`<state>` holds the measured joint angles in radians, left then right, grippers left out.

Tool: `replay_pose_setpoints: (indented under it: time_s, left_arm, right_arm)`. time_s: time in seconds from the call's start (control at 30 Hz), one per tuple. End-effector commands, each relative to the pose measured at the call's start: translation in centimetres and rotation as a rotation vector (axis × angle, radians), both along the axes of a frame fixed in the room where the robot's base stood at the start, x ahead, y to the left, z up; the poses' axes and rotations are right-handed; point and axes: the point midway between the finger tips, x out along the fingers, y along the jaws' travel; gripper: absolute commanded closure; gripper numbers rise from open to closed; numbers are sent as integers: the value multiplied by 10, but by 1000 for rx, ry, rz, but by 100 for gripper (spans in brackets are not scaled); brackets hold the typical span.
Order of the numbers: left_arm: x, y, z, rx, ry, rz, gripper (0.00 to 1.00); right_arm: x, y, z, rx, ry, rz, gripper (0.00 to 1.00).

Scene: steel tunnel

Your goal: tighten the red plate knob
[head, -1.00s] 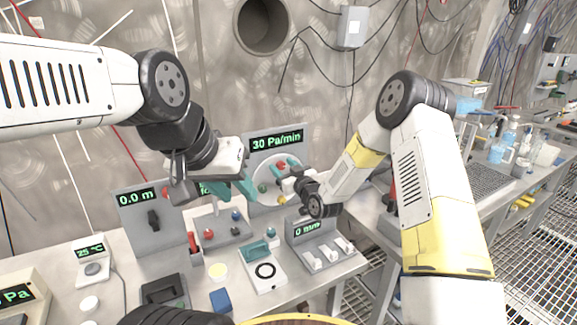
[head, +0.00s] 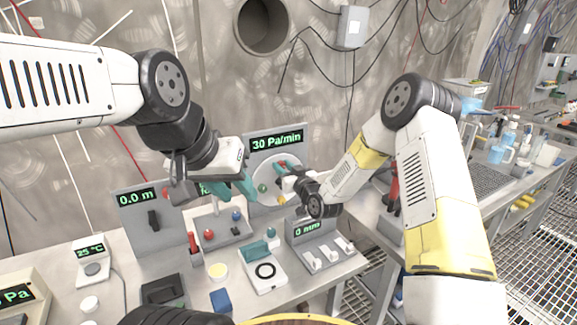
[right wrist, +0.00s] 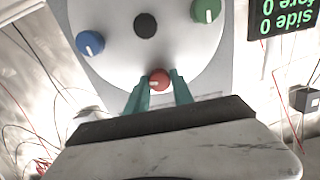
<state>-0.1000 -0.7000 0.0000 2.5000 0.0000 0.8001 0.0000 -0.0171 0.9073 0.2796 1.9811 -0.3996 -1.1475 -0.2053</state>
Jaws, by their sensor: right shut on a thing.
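The red plate knob (right wrist: 159,79) sits on the round white plate (right wrist: 180,50), between the teal fingers of my right gripper (right wrist: 160,82), which is shut on it. In the head view, the red knob (head: 282,163) is near the top of the plate (head: 259,172), below the "30 Pa/min" display, partly hidden by my right gripper (head: 284,169). My left gripper (head: 240,186) hangs left of the plate, its teal fingers apart and nothing seen between them.
The plate also bears a green knob (right wrist: 205,10), a blue knob (right wrist: 89,43) and a dark centre (right wrist: 145,25). A yellow knob (head: 282,200) shows low on the plate. Panels with a black handle (head: 153,220) and white switches (head: 312,262) stand nearby.

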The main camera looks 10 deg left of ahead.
Motion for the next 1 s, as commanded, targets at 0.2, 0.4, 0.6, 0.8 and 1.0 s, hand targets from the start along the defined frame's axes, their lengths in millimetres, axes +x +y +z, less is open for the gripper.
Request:
replay_pose_setpoints:
  time_s: [0.2, 0.4, 0.6, 0.8, 1.0]
  left_arm:
    - [0, 0, 0, 0, 0, 0, 64]
    - [0, 0, 0, 0, 0, 0, 64]
    - [0, 0, 0, 0, 0, 0, 64]
    - [0, 0, 0, 0, 0, 0, 64]
    - [0, 0, 0, 0, 0, 0, 64]
  right_arm:
    - [0, -1, -1, 158, 108, -1, 100]
    - [0, -2, -1, 317, 216, -2, 100]
    - [1, -2, -2, 474, 322, -2, 100]
    - [1, -2, -3, 633, 429, -3, 100]
    - [1, -3, -3, 788, 534, -2, 100]
